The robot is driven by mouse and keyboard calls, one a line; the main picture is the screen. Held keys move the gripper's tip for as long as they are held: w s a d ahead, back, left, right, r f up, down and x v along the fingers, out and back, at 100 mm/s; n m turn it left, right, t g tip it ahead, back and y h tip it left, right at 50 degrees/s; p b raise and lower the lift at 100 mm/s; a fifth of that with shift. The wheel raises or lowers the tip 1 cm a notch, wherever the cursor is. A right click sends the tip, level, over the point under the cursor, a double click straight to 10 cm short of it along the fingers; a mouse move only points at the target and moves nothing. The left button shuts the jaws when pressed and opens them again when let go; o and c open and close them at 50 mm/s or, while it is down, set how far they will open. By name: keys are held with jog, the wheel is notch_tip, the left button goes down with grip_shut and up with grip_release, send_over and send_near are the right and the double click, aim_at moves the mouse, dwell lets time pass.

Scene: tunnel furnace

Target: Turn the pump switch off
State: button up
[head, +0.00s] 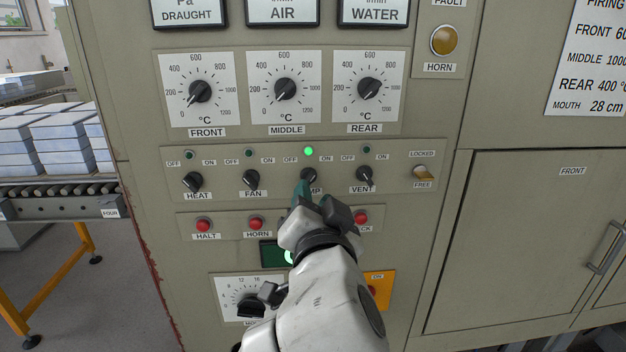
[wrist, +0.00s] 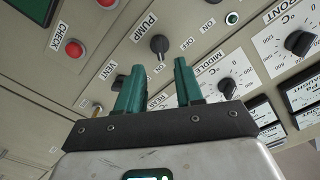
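The pump switch (head: 308,174) is a black rotary knob on the switch row, third from the left. Its lamp (head: 308,152) glows green between the OFF and ON marks. My gripper (head: 302,188) is just below the knob in the head view and hides part of the PUMP label. In the wrist view my gripper's two teal fingers (wrist: 156,82) stand apart with nothing between them. The pump switch (wrist: 160,45) shows beyond the fingertips, above the gap, with its PUMP label readable. I cannot tell whether a finger touches it.
Heat (head: 193,181), fan (head: 251,179) and vent (head: 364,175) knobs flank it, their lamps dark. Red buttons, including halt (head: 204,224) and horn (head: 256,222), sit just below. Temperature dials, including the middle one (head: 285,90), are above. A locked/free lever (head: 423,172) is at right.

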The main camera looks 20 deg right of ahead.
aim_at(311, 181)
jog(key=p+x, duration=0.1)
jog(key=x, duration=0.5)
grip_shut()
